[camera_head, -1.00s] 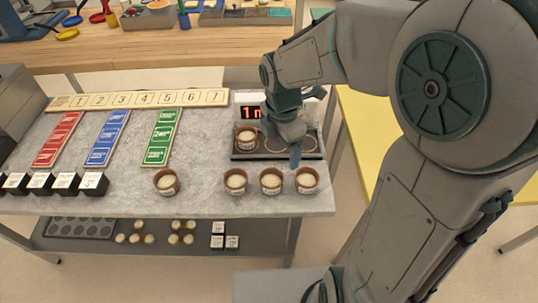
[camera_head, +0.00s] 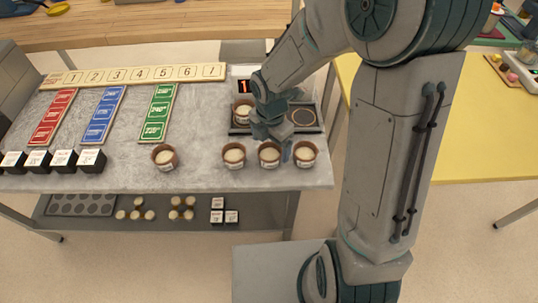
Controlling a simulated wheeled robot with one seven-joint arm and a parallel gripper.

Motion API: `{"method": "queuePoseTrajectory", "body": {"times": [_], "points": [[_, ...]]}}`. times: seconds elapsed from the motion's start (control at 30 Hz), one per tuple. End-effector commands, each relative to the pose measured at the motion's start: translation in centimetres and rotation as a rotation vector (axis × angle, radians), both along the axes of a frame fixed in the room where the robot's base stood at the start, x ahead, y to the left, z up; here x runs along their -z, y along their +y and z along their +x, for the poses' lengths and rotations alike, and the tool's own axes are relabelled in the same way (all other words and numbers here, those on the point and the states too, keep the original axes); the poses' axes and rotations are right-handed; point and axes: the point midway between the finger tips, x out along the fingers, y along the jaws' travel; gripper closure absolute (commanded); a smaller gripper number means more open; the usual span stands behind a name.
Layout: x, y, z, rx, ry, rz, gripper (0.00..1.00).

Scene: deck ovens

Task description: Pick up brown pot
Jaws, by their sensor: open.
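Several brown pots with pale filling and small labels are on the grey table. One pot (camera_head: 164,157) stands alone left of centre. Three stand in a row along the front edge: a left one (camera_head: 233,155), a middle one (camera_head: 269,155) and a right one (camera_head: 305,154). Another pot (camera_head: 243,112) sits in the left place of a dark tray (camera_head: 318,128) and is partly hidden by my arm. My gripper (camera_head: 277,148) is open and points down just behind the middle and right pots of the row. Its fingertips are small and partly unclear.
A numbered board (camera_head: 140,74) and red, blue and green strips (camera_head: 102,115) lie on the table. Black label blocks (camera_head: 63,160) stand at its front left. A lower shelf (camera_head: 160,233) holds small items. A yellow table (camera_head: 450,140) is at right.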

Motion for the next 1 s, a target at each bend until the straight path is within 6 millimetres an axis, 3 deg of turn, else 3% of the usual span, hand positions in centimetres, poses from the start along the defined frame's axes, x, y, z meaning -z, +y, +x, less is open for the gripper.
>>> {"method": "queuePoseTrajectory", "body": {"times": [0.2, 0.5, 0.53, 0.7, 1.0], "points": [[3.2, 0.3, -0.2, 0.001, 0.004, -0.001, 0.12], [3.7, 0.2, -0.2, 0.002, 0.001, 0.000, 0.12], [3.7, 0.2, -0.2, 0.002, 0.001, 0.000, 0.15], [3.7, 0.2, -0.2, 0.002, 0.001, 0.000, 0.62], [3.6, 0.2, -0.1, 0.002, 0.000, 0.000, 0.66]]}}
